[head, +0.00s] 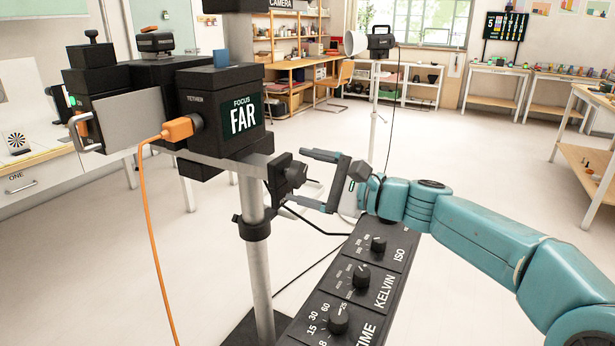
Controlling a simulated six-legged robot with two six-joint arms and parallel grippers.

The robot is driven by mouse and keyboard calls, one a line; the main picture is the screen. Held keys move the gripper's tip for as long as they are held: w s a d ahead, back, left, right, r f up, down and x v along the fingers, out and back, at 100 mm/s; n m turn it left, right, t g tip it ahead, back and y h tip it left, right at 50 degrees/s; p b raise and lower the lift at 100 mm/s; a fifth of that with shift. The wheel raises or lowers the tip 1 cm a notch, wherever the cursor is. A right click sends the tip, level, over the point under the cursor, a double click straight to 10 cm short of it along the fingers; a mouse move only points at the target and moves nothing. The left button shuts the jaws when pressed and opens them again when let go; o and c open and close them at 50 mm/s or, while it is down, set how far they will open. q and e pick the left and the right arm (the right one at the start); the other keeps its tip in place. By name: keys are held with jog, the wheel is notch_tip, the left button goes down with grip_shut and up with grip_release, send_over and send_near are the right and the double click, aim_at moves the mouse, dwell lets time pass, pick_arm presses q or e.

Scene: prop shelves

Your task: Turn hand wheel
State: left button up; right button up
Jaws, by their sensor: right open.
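A dark knob, which looks like the hand wheel (293,173), sticks out to the right from the mount of the black camera rig. The rig's display (242,118) reads "FOCUS FAR". My right gripper (303,178) comes in from the right and is open. One finger is above the wheel and the other below it, with the wheel's end at or just short of the space between the fingertips. I cannot tell whether either finger touches it. My left gripper is not in view.
A grey post (257,270) carries the rig. An orange cable (146,215) hangs from its side. A black panel with ISO, KELVIN and TIME knobs (362,276) lies below my right gripper. Black cables run beneath. Open floor (480,190) lies to the right.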

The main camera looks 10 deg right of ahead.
jog(key=v, duration=1.6)
jog(key=shift+s+d, duration=0.1)
jog(key=shift+d, duration=0.05)
